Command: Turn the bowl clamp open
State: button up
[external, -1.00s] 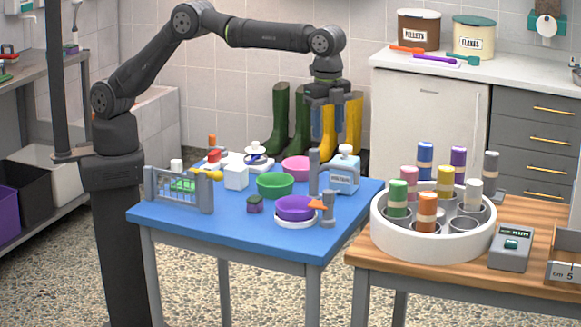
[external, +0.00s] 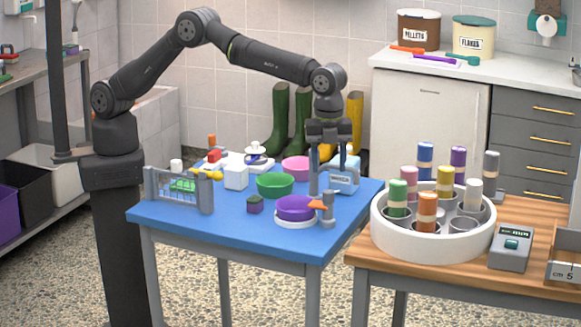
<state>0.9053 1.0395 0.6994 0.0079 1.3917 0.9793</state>
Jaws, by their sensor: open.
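The bowl clamp (external: 328,208) is a short grey post with an orange lever (external: 317,204) at the blue table's front right. The lever points left toward the rim of a purple bowl (external: 294,207); I cannot tell whether it touches the bowl. The bowl sits on a round white base (external: 296,224). My gripper (external: 329,160) points down above and behind the clamp, open and apart from it. Its fingertips overlap a grey upright post and a blue-and-white bottle in the picture, so their exact ends are hard to make out.
The grey upright post (external: 314,180) and the bottle (external: 345,178) stand behind the clamp. A white round rack (external: 431,244) stands on the wooden table at right.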

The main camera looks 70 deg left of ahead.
aim_at(328, 192)
notch_tip(328, 192, down, 8)
jog(key=shift+r, duration=0.1)
jog(key=shift+c, duration=0.4)
jog(key=c, duration=0.9)
